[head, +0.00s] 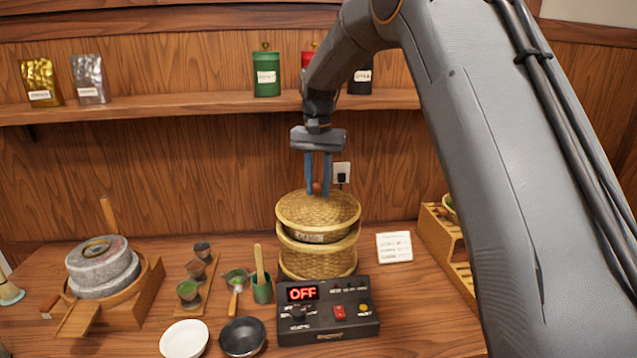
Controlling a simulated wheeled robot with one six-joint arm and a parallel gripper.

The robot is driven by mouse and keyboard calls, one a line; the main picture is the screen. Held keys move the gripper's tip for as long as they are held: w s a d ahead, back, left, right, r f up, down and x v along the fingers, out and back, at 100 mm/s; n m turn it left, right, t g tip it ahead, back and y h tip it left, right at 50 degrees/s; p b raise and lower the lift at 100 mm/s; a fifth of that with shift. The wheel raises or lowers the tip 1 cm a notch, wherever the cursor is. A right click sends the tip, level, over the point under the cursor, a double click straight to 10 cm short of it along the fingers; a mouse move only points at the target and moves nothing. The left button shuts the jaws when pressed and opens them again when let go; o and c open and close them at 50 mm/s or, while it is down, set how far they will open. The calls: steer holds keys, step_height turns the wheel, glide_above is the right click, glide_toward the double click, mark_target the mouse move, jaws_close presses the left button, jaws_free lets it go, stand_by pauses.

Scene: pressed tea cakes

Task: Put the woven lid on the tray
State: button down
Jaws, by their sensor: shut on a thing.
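The woven lid (318,208) is a round, straw-coloured disc with a small reddish-brown knob on top. My gripper (318,189) points down with its blue fingers on either side of the knob, shut on it. The woven tray (318,262) is a round basket of the same straw colour, directly below the lid, with a pale label near its top. The lid looks lined up over the tray, with a dark band between their rims at the front. I cannot tell whether the lid touches the tray. The tray's inside is hidden.
A black control box (328,322) reading OFF stands in front of the tray. A green cup (262,290) with a wooden tool is to the left. A stone mill (102,268) stands far left, a wooden rack (450,250) right.

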mark_target(318, 185)
steer(key=shift+f, duration=0.25)
steer(key=c, duration=1.4)
jaws_free()
steer(key=shift+c, duration=0.2)
step_height(318, 185, up, 13)
steer(key=b, duration=0.4)
steer(key=shift+r, duration=0.15)
